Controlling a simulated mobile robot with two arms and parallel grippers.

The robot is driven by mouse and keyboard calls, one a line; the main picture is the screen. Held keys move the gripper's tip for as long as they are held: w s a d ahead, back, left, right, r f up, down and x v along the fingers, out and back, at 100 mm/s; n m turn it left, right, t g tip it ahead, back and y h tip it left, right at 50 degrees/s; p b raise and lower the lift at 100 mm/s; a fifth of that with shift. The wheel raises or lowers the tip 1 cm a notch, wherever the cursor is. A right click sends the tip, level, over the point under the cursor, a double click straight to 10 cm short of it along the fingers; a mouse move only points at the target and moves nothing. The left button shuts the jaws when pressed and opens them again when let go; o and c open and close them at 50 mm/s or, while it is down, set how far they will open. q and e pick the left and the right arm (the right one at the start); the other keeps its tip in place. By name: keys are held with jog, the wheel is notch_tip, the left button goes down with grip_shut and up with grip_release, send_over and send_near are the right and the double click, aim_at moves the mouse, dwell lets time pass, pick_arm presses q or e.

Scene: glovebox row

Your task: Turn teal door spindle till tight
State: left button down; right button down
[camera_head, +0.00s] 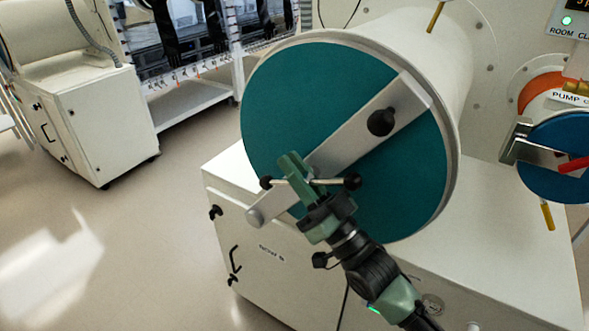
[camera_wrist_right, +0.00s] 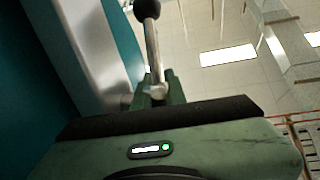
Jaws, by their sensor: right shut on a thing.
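The teal round door (camera_head: 310,95) closes the end of a large white cylinder. A pale metal bar (camera_head: 347,143) lies slantwise across it, with a black knob (camera_head: 381,122) on its upper part. The spindle's crossbar handle (camera_head: 335,181) has black ball ends and sits at the door's middle-lower left, over the bar. My right gripper (camera_head: 294,172) is shut on the spindle handle. In the right wrist view, the handle's rod and black ball (camera_wrist_right: 147,10) stand up from between the green fingers (camera_wrist_right: 155,92), beside the bar (camera_wrist_right: 88,48). My left gripper is not in view.
A white cabinet (camera_head: 480,270) stands under the cylinder. At the right are a smaller blue round door (camera_head: 560,150) with a metal clamp and red handle, and an orange disc (camera_head: 540,88). Another white cabinet (camera_head: 97,125) stands at the left. The floor (camera_head: 150,235) between is clear.

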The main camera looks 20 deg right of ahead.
jog(key=shift+r, duration=0.1)
jog(key=c, duration=1.7)
grip_release()
jog(key=shift+c, duration=0.2)
jog(key=b+v, duration=0.2)
jog(key=v, duration=0.6)
jog(key=shift+b, duration=0.3)
